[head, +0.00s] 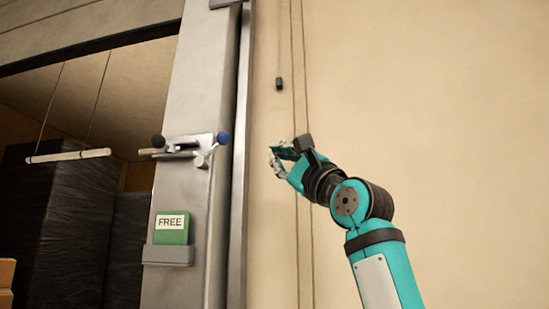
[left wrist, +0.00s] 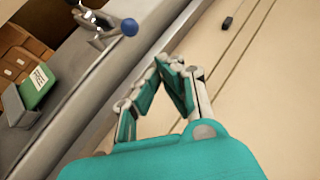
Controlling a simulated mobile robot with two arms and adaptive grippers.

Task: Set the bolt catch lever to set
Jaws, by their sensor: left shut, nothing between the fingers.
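The bolt catch (head: 186,146) is a metal fitting on the grey door post. A short lever with a blue ball knob (head: 223,138) points up and right from it, and a black knob (head: 157,141) sits at its left end. In the left wrist view the blue knob (left wrist: 130,27) shows at the top, left of the fingers. My left gripper (head: 274,156) is to the right of the blue knob, apart from it, in front of the cream wall. Its fingertips (left wrist: 166,62) are together and empty. My right gripper is not in view.
A green card reading FREE (head: 171,228) stands in a grey holder (head: 168,255) below the catch. A small black pendant (head: 279,84) hangs on a cord above my gripper. A white bar (head: 68,156) hangs at left before dark wrapped stacks (head: 50,220). The wall at right is clear.

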